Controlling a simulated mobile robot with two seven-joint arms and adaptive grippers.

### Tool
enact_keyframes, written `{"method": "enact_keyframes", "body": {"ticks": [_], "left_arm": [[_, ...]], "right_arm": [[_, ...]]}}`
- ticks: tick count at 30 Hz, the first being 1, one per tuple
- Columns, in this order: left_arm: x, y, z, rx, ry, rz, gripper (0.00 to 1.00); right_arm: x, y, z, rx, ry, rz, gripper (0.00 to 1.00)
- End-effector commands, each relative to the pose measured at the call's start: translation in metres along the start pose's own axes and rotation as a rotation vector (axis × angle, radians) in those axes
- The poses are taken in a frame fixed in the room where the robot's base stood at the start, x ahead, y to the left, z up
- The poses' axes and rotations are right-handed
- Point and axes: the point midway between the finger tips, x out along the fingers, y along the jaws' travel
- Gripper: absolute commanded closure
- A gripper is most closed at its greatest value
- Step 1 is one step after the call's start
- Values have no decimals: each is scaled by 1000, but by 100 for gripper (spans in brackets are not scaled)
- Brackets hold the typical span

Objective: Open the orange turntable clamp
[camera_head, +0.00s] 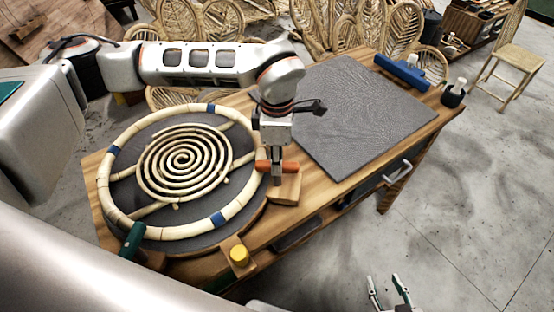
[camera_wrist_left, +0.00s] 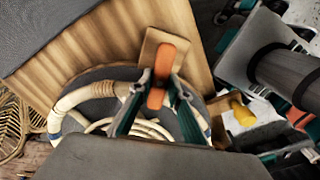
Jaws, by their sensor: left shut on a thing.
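The orange turntable clamp (camera_head: 291,167) sits on a small wooden block (camera_head: 287,187) at the right rim of the round turntable (camera_head: 192,234). My left gripper (camera_head: 276,178) reaches down over it and is shut on its orange handle. In the left wrist view the orange clamp (camera_wrist_left: 166,58) shows between the two fingers of my left gripper (camera_wrist_left: 160,85), which hide part of it. A pale rattan ring (camera_head: 150,232) lies on the turntable with a rattan spiral (camera_head: 184,160) inside it. My right gripper (camera_head: 386,282) is open and empty at the bottom edge, over the floor.
A green-handled clamp (camera_head: 132,240) stands at the ring's lower left, and a yellow knob (camera_head: 239,255) at the table's front edge. A grey mat (camera_head: 360,115) covers the right of the wooden table. A blue tool (camera_head: 403,72) and a dark cup (camera_head: 452,95) stand at its far corner.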

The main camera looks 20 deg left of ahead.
Motion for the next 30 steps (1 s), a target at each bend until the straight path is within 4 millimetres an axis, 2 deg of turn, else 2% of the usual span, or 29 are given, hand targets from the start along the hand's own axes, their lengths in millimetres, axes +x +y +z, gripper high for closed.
{"method": "enact_keyframes", "body": {"ticks": [30], "left_arm": [[-1, 1, 0, -935, -2, 2, 100]], "right_arm": [[4, -2, 7, 2, -1, -1, 60]]}}
